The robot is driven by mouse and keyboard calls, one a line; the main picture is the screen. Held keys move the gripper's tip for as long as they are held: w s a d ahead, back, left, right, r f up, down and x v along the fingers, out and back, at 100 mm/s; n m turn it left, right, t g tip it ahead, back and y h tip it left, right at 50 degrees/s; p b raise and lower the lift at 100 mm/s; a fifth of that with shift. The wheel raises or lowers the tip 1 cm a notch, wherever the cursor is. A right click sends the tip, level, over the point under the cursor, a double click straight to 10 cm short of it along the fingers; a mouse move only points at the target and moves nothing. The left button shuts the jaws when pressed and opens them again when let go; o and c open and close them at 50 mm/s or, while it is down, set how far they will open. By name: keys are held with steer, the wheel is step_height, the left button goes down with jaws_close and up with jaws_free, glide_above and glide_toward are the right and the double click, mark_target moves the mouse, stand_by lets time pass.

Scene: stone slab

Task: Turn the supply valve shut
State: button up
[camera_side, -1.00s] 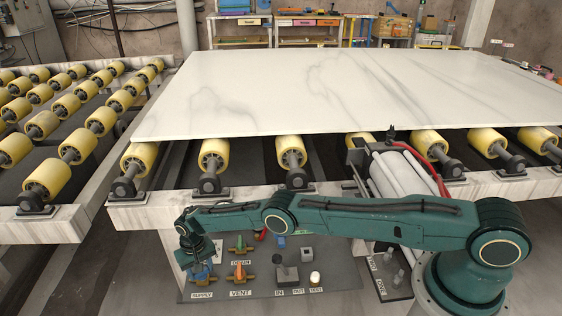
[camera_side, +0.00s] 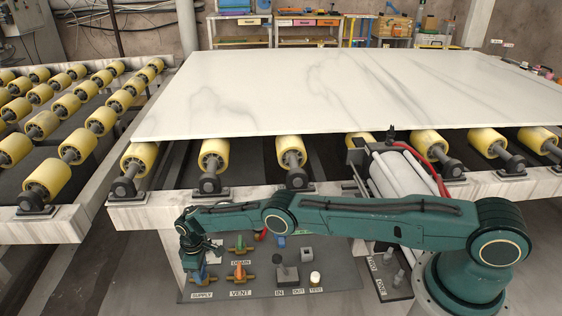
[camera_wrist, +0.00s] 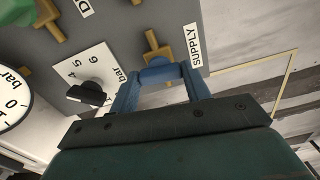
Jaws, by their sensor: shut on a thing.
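The supply valve is a brass fitting with a blue handle (camera_side: 202,275), above the SUPPLY label at the left of the grey panel in the side view. My gripper (camera_side: 201,267) points down at it from above. In the wrist view my gripper (camera_wrist: 163,83) has its two blue fingers on either side of the blue handle (camera_wrist: 158,74) and is shut on it. The brass fitting (camera_wrist: 154,46) shows just beyond the handle, beside the SUPPLY label (camera_wrist: 194,45). The fingers partly hide the handle, and its exact angle to the fitting is hard to tell.
The orange-handled vent valve (camera_side: 240,271) is close on the right, with the green-handled drain valve (camera_side: 239,243) behind it. In the wrist view a black knob (camera_wrist: 88,93) on a numbered plate and a round gauge (camera_wrist: 10,100) lie left. A marble slab (camera_side: 340,90) rests above.

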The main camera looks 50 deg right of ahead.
steer(key=shift+n, duration=0.7)
steer(key=o, duration=1)
steer(key=shift+r, duration=0.25)
step_height(320, 180, up, 13)
steer(key=shift+r, duration=0.15)
stand_by(0.5)
